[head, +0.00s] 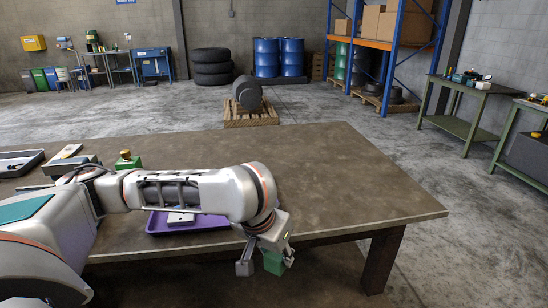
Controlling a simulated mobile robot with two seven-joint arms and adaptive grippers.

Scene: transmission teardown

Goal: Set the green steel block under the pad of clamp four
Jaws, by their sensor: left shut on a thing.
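My left gripper (264,264) hangs at the end of my left arm, past the near edge of the brown table, with its fingers pointing down. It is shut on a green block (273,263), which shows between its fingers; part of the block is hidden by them. Another green block (131,165) with a brass-coloured knob on top stands on the table behind my arm. I cannot make out clamp four or its pad in this view. My right gripper is not in view.
A purple tray (158,224) with a pale metal piece (181,217) lies partly behind my left arm. A dark tray (36,158) is at the table's left end. The right half of the brown table (350,185) is bare. A pallet with a dark cylinder (247,92) stands beyond it.

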